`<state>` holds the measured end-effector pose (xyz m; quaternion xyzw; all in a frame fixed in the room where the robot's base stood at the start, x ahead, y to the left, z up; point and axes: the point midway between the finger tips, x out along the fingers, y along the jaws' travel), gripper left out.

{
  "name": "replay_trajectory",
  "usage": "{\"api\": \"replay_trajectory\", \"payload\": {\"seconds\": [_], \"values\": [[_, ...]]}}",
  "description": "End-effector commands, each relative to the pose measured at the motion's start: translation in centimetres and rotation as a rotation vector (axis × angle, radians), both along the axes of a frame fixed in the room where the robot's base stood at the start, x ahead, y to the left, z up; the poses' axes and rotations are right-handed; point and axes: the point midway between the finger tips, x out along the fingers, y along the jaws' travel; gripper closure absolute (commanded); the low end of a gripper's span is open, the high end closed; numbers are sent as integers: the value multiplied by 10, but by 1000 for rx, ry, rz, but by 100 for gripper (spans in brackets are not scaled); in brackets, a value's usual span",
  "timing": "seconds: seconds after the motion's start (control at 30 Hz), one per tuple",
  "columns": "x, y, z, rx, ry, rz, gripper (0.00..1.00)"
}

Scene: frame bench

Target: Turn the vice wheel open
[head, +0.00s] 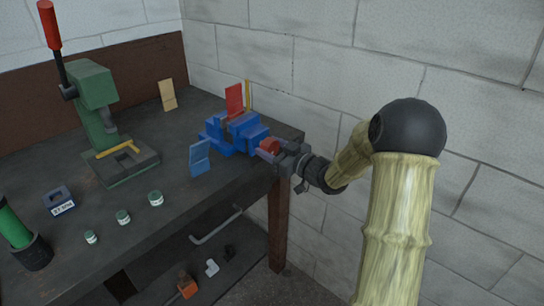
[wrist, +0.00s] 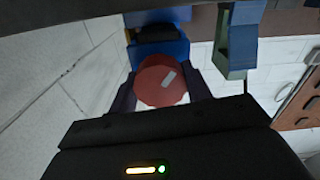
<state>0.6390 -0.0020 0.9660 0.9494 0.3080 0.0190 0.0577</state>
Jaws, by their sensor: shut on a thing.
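The blue vice (head: 236,132) stands at the far right corner of the bench. A red flat piece (head: 234,100) stands upright at its jaws. The red vice wheel (head: 269,146) is on the vice's right end, partly hidden by my gripper. My gripper (head: 276,152) reaches it from the right and is shut on the wheel. In the wrist view the red wheel (wrist: 162,80) lies between the two dark fingers, with a pale mark on its face. The blue vice body (wrist: 158,50) shows behind it.
The dark bench (head: 190,190) holds a green press (head: 97,95), a blue card (head: 200,158), several small green-lidded jars (head: 156,198) and a green cylinder (head: 14,228). A block wall (head: 300,80) runs close behind the vice. A lower shelf holds small parts.

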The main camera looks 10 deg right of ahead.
Motion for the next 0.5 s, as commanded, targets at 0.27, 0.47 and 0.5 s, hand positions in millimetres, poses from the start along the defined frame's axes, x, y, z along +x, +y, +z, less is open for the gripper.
{"api": "replay_trajectory", "payload": {"seconds": [0.27,0.47,0.5], "values": [[1,2,1,-124,-93,2,74],[1,2,1,-121,-91,2,74],[1,2,1,-121,-91,2,74]]}}
